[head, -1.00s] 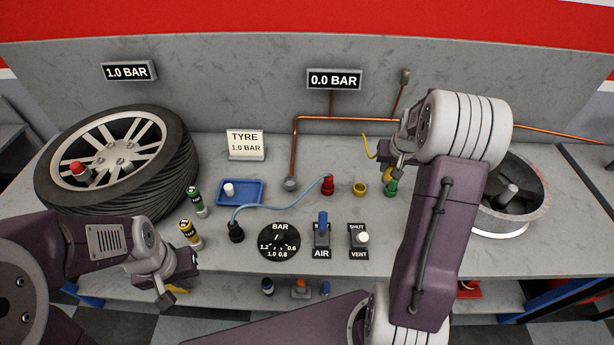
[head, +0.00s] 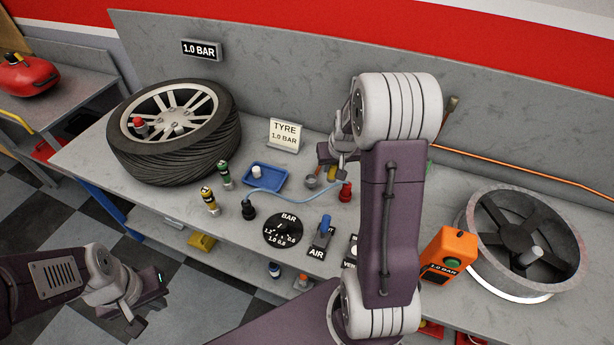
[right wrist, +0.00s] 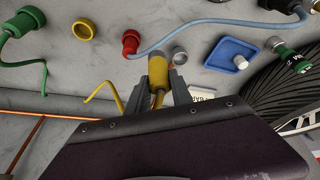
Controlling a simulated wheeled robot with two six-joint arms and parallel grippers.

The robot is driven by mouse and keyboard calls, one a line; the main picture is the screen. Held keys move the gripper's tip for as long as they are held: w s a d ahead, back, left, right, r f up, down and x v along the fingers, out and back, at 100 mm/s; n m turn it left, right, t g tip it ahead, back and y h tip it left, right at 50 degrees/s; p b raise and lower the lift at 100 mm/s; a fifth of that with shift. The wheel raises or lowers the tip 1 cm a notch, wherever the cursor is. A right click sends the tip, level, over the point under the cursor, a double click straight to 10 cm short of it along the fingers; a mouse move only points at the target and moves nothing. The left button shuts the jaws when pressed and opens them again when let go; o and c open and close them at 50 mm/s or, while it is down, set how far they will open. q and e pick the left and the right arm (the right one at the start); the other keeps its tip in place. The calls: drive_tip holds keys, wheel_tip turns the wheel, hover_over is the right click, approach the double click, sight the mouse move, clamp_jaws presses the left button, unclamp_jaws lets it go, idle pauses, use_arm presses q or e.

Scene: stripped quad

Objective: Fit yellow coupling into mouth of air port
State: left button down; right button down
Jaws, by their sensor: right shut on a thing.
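My right gripper (right wrist: 158,88) is shut on the yellow coupling (right wrist: 157,75), with its yellow hose (right wrist: 103,86) trailing to the left. In the head view the coupling (head: 332,173) shows only partly under my right gripper (head: 338,165). The grey round mouth of the air port (right wrist: 180,55) is just right of the coupling's end in the right wrist view; it also shows in the head view (head: 312,181). I cannot tell whether they touch. My left gripper (head: 143,313) hangs in front of the bench, away from everything; its jaw gap is unclear.
A red coupling (right wrist: 131,42) with a blue hose (right wrist: 205,25) lies near the port. A yellow ring (right wrist: 84,29) and a green coupling (right wrist: 28,18) are farther left. A blue tray (head: 264,175), tyre (head: 175,130) and orange box (head: 449,256) stand around.

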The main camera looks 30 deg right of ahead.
drive_tip(key=w+f, duration=0.3)
drive_tip(key=w+a+f+p, duration=0.1)
drive_tip(key=w+f, duration=0.2)
drive_tip(key=w+a+f+p, duration=0.1)
drive_tip(key=w+f, duration=0.2)
drive_tip(key=shift+w+f, duration=0.1)
drive_tip(key=shift+f, duration=0.3)
drive_tip(key=shift+w+f, duration=0.1)
drive_tip(key=shift+a+f+b, duration=0.1)
drive_tip(key=shift+f+b, duration=0.05)
drive_tip(key=shift+b, duration=0.15)
drive_tip(key=c, duration=1.4)
unclamp_jaws()
drive_tip(key=shift+o, duration=1.4)
